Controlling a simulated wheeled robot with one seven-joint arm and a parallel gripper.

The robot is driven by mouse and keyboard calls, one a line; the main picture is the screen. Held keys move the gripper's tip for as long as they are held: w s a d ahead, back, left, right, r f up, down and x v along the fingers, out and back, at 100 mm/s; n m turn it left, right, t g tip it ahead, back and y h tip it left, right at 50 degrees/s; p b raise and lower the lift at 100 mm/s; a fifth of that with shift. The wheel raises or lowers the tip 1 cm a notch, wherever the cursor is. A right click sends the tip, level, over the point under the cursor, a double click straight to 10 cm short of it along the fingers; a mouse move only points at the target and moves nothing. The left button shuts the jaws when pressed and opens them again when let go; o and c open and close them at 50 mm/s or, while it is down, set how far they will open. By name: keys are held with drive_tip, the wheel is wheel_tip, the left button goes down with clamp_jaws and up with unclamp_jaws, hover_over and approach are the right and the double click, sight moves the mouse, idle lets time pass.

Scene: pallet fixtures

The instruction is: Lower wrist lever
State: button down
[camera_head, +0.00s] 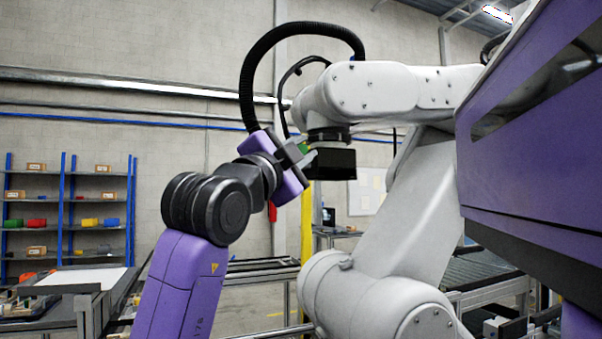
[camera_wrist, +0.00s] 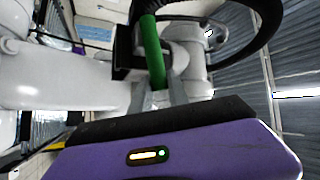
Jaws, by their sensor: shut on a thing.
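A white robot arm (camera_head: 385,88) stands ahead, with a black block (camera_head: 337,163) at its wrist. A green lever (camera_wrist: 153,52) runs up and down in the middle of the wrist view, beside that wrist. Only a small green piece of it (camera_head: 303,147) shows in the head view, left of the black block. My gripper (camera_head: 305,157), with its purple body, reaches in from the left. In the wrist view my gripper (camera_wrist: 160,88) has its grey fingers on either side of the lever's lower end and is shut on it. The exact contact is partly hidden.
A black hose (camera_head: 248,75) loops above my wrist. A large purple panel (camera_head: 540,165) fills the right side. Blue shelves (camera_head: 66,215) with boxes and bins stand far left. Conveyor frames (camera_head: 262,272) lie low behind.

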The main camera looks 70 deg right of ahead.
drive_tip(key=shift+f+m+g+h+b, duration=0.4)
drive_tip(key=shift+f+m+g+b, duration=0.6)
drive_tip(key=shift+b, duration=0.9)
drive_tip(key=shift+r+m, duration=0.25)
drive_tip(key=shift+m, duration=0.05)
drive_tip(key=c, duration=1.3)
unclamp_jaws()
drive_tip(key=shift+a, duration=0.1)
drive_tip(key=b+v, duration=0.2)
drive_tip(key=v, duration=0.5)
drive_tip(key=shift+a+f, duration=0.25)
drive_tip(key=shift+a, duration=0.05)
